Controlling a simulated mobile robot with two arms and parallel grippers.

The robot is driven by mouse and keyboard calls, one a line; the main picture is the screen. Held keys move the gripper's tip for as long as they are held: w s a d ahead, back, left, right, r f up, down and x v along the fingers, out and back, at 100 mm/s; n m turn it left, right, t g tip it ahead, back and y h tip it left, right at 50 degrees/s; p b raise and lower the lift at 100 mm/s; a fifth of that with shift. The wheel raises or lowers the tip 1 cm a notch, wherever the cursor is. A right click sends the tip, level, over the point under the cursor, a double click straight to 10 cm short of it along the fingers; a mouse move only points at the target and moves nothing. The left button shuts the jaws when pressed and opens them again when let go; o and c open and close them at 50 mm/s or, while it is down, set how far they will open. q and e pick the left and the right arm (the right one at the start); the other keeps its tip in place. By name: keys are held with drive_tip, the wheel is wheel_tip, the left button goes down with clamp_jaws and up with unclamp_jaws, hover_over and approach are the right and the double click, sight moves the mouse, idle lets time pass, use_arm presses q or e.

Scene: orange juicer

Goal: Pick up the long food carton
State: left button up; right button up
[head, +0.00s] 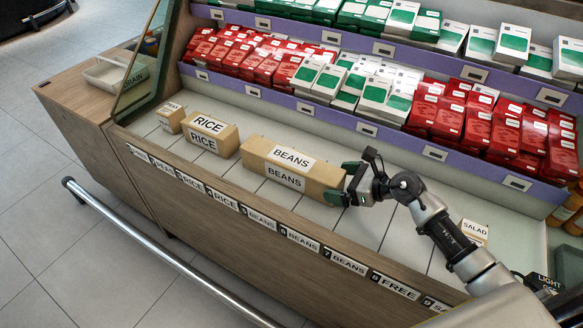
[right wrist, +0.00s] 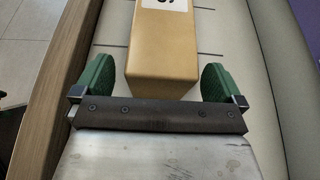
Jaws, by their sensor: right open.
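The long food carton is a tan box labelled BEANS (head: 291,169), lying on the white counter in the head view. Its near end also shows in the right wrist view (right wrist: 161,52). My right gripper (head: 342,182) is at the carton's right end in the head view. In the right wrist view the green fingers (right wrist: 159,80) are open, one on each side of the carton's end, with a gap on both sides. The carton rests on the counter and is not gripped. My left gripper is not in view.
A shorter RICE carton (head: 209,134) and a small carton (head: 170,117) stand to the left on the counter. A SALAD carton (head: 474,231) is at the right, behind my arm. Shelves of red and green-white boxes rise behind. A wooden front edge with labels (head: 285,235) runs along the near side.

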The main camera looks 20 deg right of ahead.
sight(330, 179)
drive_tip(key=x, duration=0.3)
drive_tip(key=shift+w, duration=0.15)
drive_tip(key=shift+c, duration=0.3)
drive_tip(key=c, duration=1)
drive_tip(key=shift+r, duration=0.15)
